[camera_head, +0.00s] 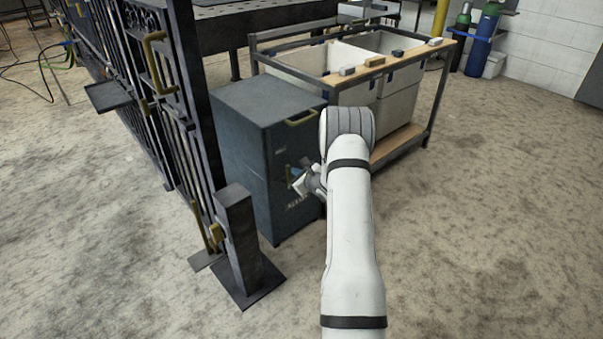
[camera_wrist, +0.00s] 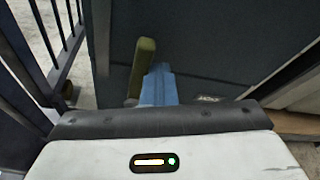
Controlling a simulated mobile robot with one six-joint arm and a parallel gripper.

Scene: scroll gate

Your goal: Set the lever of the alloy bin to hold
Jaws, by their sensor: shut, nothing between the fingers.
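The alloy bin (camera_head: 243,140) is a dark blue-grey cabinet in the middle of the head view. A pale label, partly readable, shows on its front in the wrist view (camera_wrist: 208,98). An olive lever (camera_wrist: 142,65) stands roughly upright against the bin's front in the wrist view; a small bit of it (camera_head: 288,174) shows in the head view. My gripper (camera_wrist: 159,68) is shut, its blue fingers together and empty, just right of the lever. Whether they touch it I cannot tell. In the head view my gripper (camera_head: 296,171) is at the bin's front. The lever's lower part is hidden.
A dark barred gate (camera_head: 180,110) stands left of the bin, with a short post (camera_head: 238,235) in front. A frame cart with pale bins (camera_head: 397,108) stands behind right. A brass handle (camera_head: 300,118) sits high on the bin's front. The floor at right is clear.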

